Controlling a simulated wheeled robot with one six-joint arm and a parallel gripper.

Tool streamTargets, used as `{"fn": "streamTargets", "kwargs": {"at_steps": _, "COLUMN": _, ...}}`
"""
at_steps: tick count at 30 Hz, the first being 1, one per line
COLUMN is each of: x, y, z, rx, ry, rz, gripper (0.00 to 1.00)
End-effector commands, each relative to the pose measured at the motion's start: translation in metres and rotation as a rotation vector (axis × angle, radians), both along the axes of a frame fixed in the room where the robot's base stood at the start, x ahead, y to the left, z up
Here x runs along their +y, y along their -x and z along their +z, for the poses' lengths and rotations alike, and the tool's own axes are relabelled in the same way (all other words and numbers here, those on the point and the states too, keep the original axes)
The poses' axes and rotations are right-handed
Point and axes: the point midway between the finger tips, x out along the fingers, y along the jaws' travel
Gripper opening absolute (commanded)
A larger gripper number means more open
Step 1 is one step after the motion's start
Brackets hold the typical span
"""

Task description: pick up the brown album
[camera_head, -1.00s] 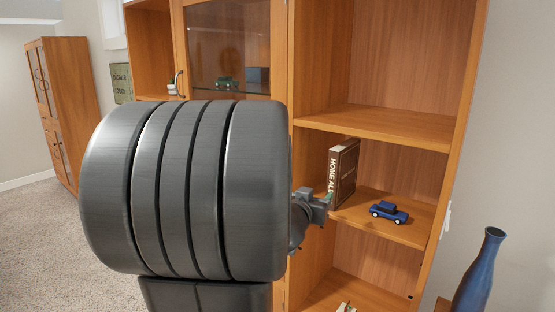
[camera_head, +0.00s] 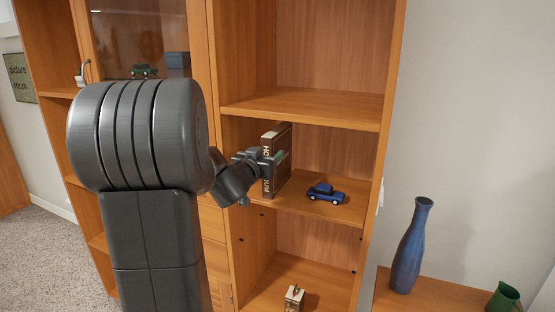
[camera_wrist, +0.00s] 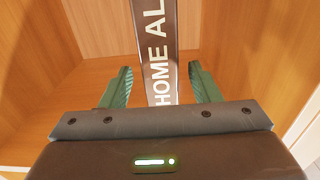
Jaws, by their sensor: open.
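The brown album (camera_head: 281,160) stands upright on the middle shelf of the open wooden cabinet, its lettered spine facing out. In the wrist view its spine (camera_wrist: 156,50) shows white letters reading "HOME AL", and it rises between the two green fingers. My gripper (camera_wrist: 160,88) is open, with one finger on each side of the spine and a gap on both sides. In the head view my gripper (camera_head: 268,158) is right in front of the album and hides part of its spine.
A blue toy car (camera_head: 325,193) sits on the same shelf, right of the album. The shelf above (camera_head: 300,107) is bare. A small box-like object (camera_head: 293,299) stands on the shelf below. A blue vase (camera_head: 410,250) and a green jug (camera_head: 503,297) stand on a low wooden surface at right.

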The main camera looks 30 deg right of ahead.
Motion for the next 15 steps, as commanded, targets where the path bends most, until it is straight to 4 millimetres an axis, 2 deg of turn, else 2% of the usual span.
{"fn": "streamTargets", "kwargs": {"at_steps": 7, "x": -0.026, "y": -0.024, "z": 0.000, "rx": 0.001, "ry": 0.000, "rz": -0.001, "gripper": 0.56}}
{"fn": "streamTargets", "kwargs": {"at_steps": 15, "x": -0.034, "y": -0.030, "z": -0.001, "rx": 0.000, "ry": 0.000, "rz": 0.000, "gripper": 0.56}}
